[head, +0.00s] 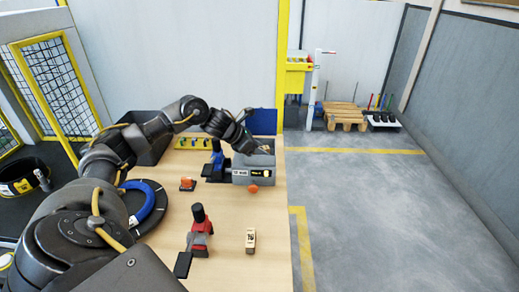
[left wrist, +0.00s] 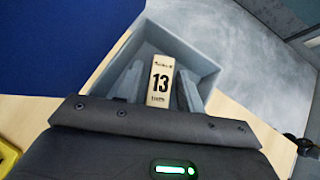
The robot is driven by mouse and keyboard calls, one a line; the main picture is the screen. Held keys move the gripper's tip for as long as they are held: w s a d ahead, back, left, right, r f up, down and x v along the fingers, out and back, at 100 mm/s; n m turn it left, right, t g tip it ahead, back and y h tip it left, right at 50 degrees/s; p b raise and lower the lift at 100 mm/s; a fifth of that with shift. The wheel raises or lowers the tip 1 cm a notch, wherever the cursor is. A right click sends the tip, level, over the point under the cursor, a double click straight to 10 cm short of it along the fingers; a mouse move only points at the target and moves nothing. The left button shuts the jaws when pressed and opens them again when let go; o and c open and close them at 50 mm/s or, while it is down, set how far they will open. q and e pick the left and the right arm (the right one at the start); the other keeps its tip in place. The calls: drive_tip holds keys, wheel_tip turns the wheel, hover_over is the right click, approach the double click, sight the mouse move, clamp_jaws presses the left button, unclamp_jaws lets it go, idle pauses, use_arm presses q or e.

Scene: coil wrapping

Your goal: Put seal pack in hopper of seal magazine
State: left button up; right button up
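A pale seal pack (left wrist: 160,82) with a large black 13 shows in the left wrist view between the two fingers of my left gripper (left wrist: 160,80). In the head view my left gripper (head: 252,147) is over the grey seal magazine (head: 241,176) at the back right of the table; the held pack cannot be made out there.
Another pale labelled pack (head: 250,240) stands near the front right table edge. A red and black tool (head: 199,238), a blue ring (head: 146,205), an orange item (head: 187,184) and a dark bin (head: 150,149) are on the left. A blue panel (head: 262,121) stands behind the magazine.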

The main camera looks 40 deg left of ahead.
use_arm(q)
drive_tip(key=shift+o, duration=0.2)
drive_tip(key=shift+r, duration=0.15)
drive_tip(key=b+v, duration=0.2)
drive_tip(key=v, duration=1)
drive_tip(key=shift+w+r, duration=0.1)
